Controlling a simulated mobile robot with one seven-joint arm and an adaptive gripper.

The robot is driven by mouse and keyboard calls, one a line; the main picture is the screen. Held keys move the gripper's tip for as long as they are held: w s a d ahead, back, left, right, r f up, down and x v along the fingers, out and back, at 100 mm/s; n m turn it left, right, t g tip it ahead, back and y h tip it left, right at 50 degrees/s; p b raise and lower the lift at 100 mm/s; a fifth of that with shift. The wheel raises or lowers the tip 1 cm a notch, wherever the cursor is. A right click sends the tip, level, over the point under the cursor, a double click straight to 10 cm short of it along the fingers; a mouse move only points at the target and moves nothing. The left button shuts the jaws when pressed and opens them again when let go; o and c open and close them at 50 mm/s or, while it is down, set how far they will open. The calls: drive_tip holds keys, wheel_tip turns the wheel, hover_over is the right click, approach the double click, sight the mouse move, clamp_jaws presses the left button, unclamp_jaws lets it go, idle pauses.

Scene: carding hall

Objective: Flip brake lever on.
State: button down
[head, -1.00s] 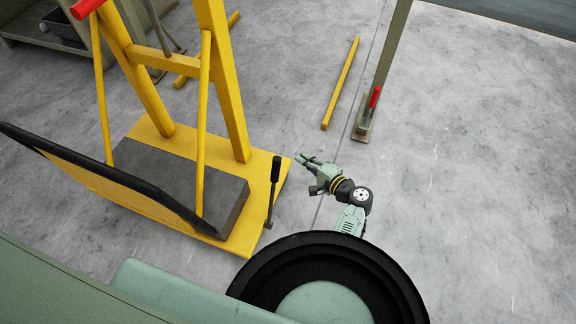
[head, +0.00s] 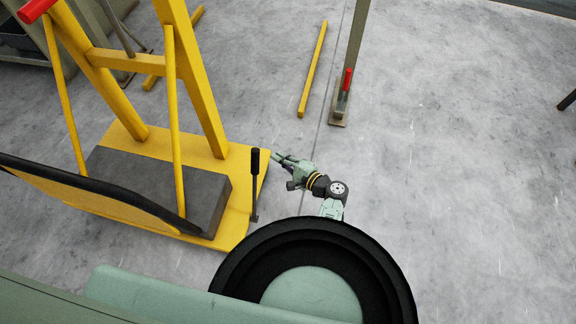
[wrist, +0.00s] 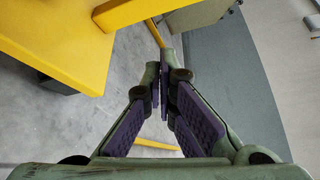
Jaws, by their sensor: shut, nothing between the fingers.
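The brake lever (head: 254,187) looks to be the thin upright lever with a black grip, at the right edge of the yellow base plate in the head view. It stands nearly vertical. My gripper (head: 277,157) is just right of the lever's black grip in the picture, pointing left toward it. A small gap shows between them; depth is hard to judge. In the wrist view my gripper (wrist: 163,88) has its fingers together and nothing between them. I cannot make out the lever in the wrist view.
The yellow frame (head: 204,90) rises from the yellow base plate (head: 233,228), which carries a dark grey block (head: 205,200). A post with a red-handled lever (head: 347,80) stands behind my gripper. A yellow bar (head: 313,70) lies on the floor.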

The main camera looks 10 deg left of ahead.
drive_tip(key=a+p, duration=0.1)
drive_tip(key=s+a+p, duration=0.2)
drive_tip(key=shift+a+r, duration=0.35)
drive_tip(key=shift+r, duration=0.05)
drive_tip(key=shift+s+b, duration=0.1)
drive_tip(key=shift+b, duration=0.3)
